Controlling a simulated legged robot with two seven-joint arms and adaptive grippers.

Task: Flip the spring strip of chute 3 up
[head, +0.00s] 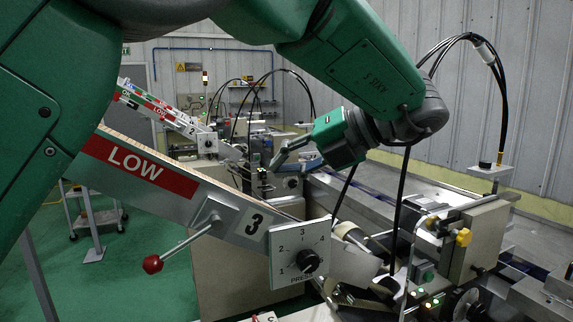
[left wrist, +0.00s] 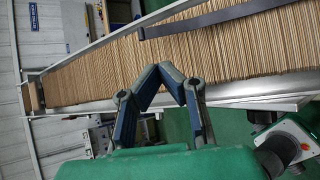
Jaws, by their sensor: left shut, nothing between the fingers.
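Chute 3 (head: 190,192) slopes down to the right across the head view, with a red LOW label, the number 3 and a press dial. My left gripper (head: 277,160) is beyond the chute's lower end in the head view. In the left wrist view its fingertips (left wrist: 170,72) meet, empty, in front of the sticks. My right gripper is out of sight.
A lever with a red ball (head: 152,264) sticks out from the chute's near side, left of the press dial (head: 308,261). Chute 2 (head: 172,115) stands behind. Machinery with a yellow knob (head: 463,237) and black cables fills the right side.

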